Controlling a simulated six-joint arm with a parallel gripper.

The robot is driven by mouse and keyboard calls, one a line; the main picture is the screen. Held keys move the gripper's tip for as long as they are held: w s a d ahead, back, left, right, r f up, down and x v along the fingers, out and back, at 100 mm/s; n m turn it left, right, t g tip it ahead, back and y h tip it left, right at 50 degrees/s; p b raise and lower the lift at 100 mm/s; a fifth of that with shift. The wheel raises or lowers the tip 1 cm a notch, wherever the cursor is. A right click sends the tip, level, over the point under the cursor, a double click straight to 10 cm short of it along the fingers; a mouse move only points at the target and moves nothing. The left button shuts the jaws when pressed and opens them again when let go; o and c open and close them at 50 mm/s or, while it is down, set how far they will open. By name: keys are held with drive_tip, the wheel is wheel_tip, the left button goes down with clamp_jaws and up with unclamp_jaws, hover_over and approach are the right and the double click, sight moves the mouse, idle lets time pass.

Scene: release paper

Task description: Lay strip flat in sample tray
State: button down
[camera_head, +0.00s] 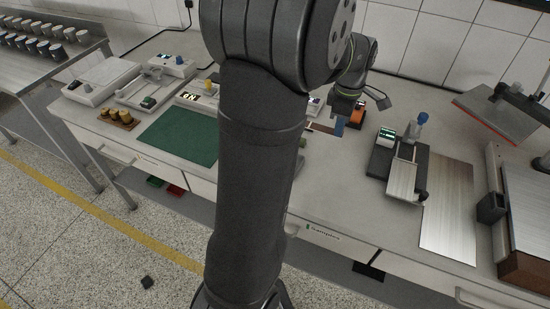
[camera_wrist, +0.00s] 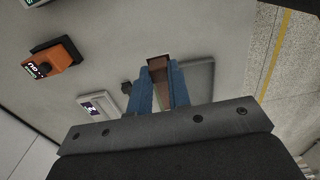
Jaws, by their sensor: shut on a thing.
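My gripper (camera_wrist: 160,80) shows in the wrist view with its blue fingers closed on a brown strip (camera_wrist: 158,67). The strip's end shows between the fingertips; the rest is partly hidden by the fingers. In the head view my gripper (camera_head: 339,122) is over the bench at the back, right of my arm, and the brown strip (camera_head: 322,130) shows small at its fingers. I cannot tell from these views how far above the bench the strip is. I cannot make out the sample tray for certain; a drawer front labelled "Samples" (camera_head: 322,232) is on the bench's front edge.
An orange device (camera_wrist: 55,60) stands near my gripper. A green mat (camera_head: 178,136) lies left of my arm, with scales and instruments behind it. A coating device (camera_head: 402,170) and a metal plate (camera_head: 448,208) are to the right. Bench between my arm and the coating device is clear.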

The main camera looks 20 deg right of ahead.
drive_tip(key=s+a+f, duration=0.2)
drive_tip(key=s+a, duration=0.4)
drive_tip(key=w+a+f, duration=0.1)
drive_tip(key=w+f, duration=0.1)
drive_tip(key=w, duration=0.1)
drive_tip(key=w+a+f, duration=0.2)
drive_tip(key=w, duration=0.1)
drive_tip(key=w+a+f, duration=0.1)
drive_tip(key=w+f, duration=0.1)
drive_tip(key=w, duration=0.1)
drive_tip(key=shift+w+a+f, duration=0.2)
drive_tip(key=shift+w+a, duration=0.15)
drive_tip(key=shift+w, duration=0.05)
drive_tip(key=shift+w+f, duration=0.1)
drive_tip(key=shift+f, duration=1.9)
drive_tip(key=shift+f, duration=0.2)
drive_tip(key=c, duration=1.6)
unclamp_jaws()
